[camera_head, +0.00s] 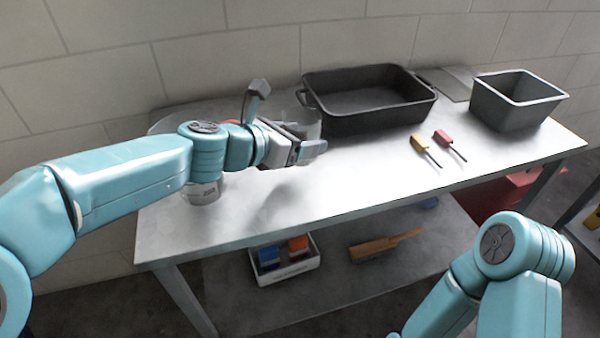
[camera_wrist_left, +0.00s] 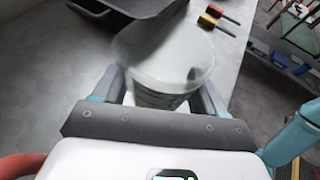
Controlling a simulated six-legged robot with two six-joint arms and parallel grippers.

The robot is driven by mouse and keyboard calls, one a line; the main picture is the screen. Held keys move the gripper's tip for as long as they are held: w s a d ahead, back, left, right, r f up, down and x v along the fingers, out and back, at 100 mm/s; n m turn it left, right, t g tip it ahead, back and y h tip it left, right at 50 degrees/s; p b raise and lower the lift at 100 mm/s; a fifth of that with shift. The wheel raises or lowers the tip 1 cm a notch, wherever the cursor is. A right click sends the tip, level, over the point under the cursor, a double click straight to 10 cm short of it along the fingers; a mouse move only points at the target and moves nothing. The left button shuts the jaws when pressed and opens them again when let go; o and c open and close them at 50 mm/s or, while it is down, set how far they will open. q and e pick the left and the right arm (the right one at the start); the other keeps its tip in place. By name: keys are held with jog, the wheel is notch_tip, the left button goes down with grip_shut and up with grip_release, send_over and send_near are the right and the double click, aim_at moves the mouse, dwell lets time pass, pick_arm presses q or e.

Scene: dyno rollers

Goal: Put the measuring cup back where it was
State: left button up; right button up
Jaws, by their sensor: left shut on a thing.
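The measuring cup (camera_wrist_left: 163,62) is a clear, see-through vessel with printed marks near its lower side. In the left wrist view it sits between the two fingers of my left gripper (camera_wrist_left: 158,92), which is shut on it. In the head view the left gripper (camera_head: 287,122) is over the steel table (camera_head: 345,178), and the faint clear wall of the cup (camera_head: 311,122) shows just behind it, left of the black pan. I cannot tell whether the cup's base touches the table. My right gripper is out of view; only its arm shows.
A black roasting pan (camera_head: 350,120) stands close behind and right of the cup. A grey bin (camera_head: 515,105) stands farther right. A yellow screwdriver (camera_head: 420,143) and a red one (camera_head: 444,138) lie on the table. The front middle is clear.

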pick_arm(q)
notch_tip(320, 180, down, 5)
jog(key=b, duration=0.3)
jog(key=shift+r, duration=0.15)
jog(key=shift+b, duration=0.3)
jog(key=shift+s+r, duration=0.15)
jog(key=o, duration=0.7)
jog(key=shift+f, duration=0.25)
jog(key=shift+c, duration=0.2)
jog(key=o, duration=0.4)
jog(key=shift+r, duration=0.1)
